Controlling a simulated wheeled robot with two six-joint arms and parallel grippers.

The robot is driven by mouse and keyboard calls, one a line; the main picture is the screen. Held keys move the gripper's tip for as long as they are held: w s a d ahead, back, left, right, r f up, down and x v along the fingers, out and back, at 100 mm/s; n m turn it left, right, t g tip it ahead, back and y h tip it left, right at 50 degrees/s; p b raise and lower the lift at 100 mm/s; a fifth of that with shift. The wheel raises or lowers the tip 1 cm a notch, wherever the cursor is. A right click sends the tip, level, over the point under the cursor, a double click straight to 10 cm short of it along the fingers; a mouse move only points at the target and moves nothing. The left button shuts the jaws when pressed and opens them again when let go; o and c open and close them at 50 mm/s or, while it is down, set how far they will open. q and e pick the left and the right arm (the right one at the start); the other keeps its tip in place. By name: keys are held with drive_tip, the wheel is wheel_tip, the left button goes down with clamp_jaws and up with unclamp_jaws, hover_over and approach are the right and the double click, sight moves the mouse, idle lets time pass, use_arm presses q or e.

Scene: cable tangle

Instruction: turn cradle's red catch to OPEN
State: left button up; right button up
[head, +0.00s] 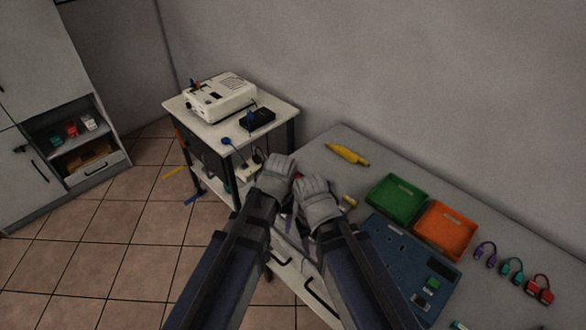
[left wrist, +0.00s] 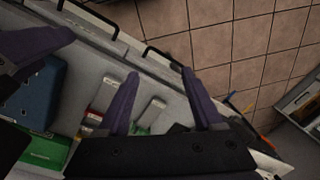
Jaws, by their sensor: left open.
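A small red part (head: 298,177) shows between my two wrists in the head view, mostly hidden; I cannot tell whether it is the cradle's catch. In the left wrist view a pale piece with a red part (left wrist: 95,116) and a pale piece with a green part (left wrist: 141,128) lie on the grey worktop. The cradle and any OPEN mark cannot be made out.
The worktop holds a yellow object (head: 347,154), a green tray (head: 397,200), an orange tray (head: 444,229), a blue board (head: 400,262) and several coloured cable loops at right. A white cart (head: 283,108) with a device stands at the left end. Tiled floor is open at left.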

use_arm(q)
drive_tip(key=w+d+n, duration=0.1)
drive_tip(key=w+n, duration=0.2)
drive_tip(key=w, duration=0.7)
drive_tip(key=w+d+n, duration=0.2)
drive_tip(key=w+n, duration=0.2)
drive_tip(key=w, duration=0.6)
drive_tip(key=w+d+n+h, duration=0.1)
drive_tip(key=w+n, duration=0.2)
drive_tip(key=w, duration=0.7)
drive_tip(key=shift+w+d+r, duration=0.1)
drive_tip(key=shift+w+d, duration=0.3)
drive_tip(key=shift+c, duration=1.3)
wheel_tip(320, 180, down, 8)
drive_tip(key=b, duration=0.7)
drive_tip(key=shift+s+b, duration=0.1)
drive_tip(key=shift+b, duration=0.2)
drive_tip(key=shift+r, duration=0.1)
drive_tip(key=shift+c, duration=0.4)
clamp_jaws()
